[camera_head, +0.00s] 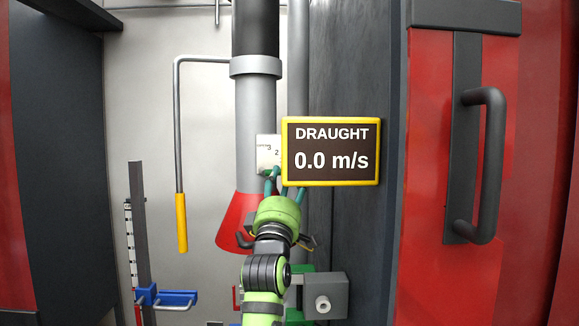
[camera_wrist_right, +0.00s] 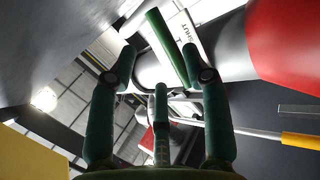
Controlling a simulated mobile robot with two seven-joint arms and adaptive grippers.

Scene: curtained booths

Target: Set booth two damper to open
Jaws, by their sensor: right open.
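The damper sits on the grey vertical duct (camera_head: 256,115), with a white scale plate (camera_head: 267,148) marked with small numerals, partly hidden by the draught display. In the right wrist view the plate (camera_wrist_right: 193,35) reads "SHUT" near a green lever bar (camera_wrist_right: 167,48). My right gripper (camera_head: 284,186) is raised at the plate, just below the display. In its wrist view the gripper (camera_wrist_right: 158,54) is open, with the lever bar showing between its fingertips; I cannot tell whether they touch it. My left gripper is not in view.
The yellow-framed draught display (camera_head: 330,151) reads 0.0 m/s, close right of my gripper. A red hood (camera_head: 234,222) lies below the duct. A yellow-handled rod (camera_head: 181,222) hangs at left. A blue bracket (camera_head: 175,299) stands lower left. A red door with a dark handle (camera_head: 492,165) is at right.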

